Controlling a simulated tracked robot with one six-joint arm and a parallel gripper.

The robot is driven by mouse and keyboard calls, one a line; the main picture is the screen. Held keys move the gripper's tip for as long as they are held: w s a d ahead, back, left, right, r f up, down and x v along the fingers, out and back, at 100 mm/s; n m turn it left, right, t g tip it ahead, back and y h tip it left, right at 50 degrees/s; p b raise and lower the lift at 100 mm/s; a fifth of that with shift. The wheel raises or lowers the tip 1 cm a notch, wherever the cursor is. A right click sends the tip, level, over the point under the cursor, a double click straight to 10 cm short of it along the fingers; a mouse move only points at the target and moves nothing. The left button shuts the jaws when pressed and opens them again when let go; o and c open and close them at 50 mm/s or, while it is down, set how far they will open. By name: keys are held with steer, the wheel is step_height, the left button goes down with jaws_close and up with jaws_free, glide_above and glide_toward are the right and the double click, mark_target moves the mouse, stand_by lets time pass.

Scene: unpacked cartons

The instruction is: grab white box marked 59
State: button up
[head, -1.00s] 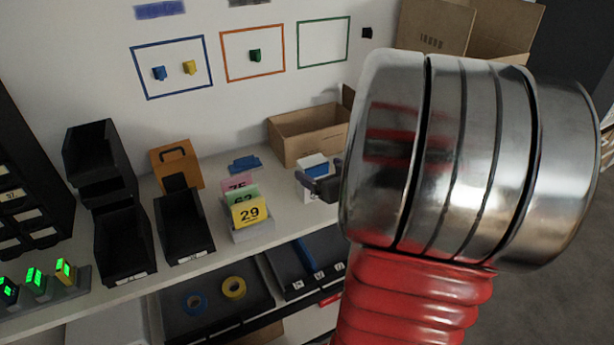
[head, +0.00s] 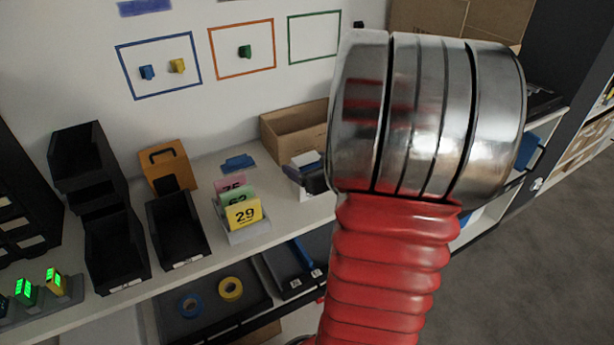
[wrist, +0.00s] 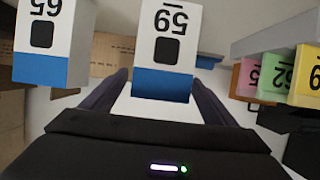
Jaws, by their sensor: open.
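The white box marked 59 (wrist: 176,18) has a blue end and a black square, and appears upside down in the top middle of the wrist view. My gripper (wrist: 161,80) is open, with its dark fingers to either side of the box's blue end. I cannot tell whether they touch it. A similar white box marked 65 (wrist: 58,22) is at the top left. In the head view a white-and-blue box (head: 306,159) shows on the bench, partly hidden by my arm and dark gripper; its number cannot be read there.
Coloured number cards, with a yellow 29 (head: 243,213) in front, stand in a holder left of the boxes. An open cardboard carton (head: 292,132) is behind. Black bins (head: 178,230) stand further left. A blue item (head: 238,163) lies on the bench.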

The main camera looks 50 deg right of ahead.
steer(key=c, duration=1.3)
steer(key=shift+r, duration=0.1)
step_height(320, 180, up, 10)
steer(key=shift+f, duration=0.1)
stand_by(0.8)
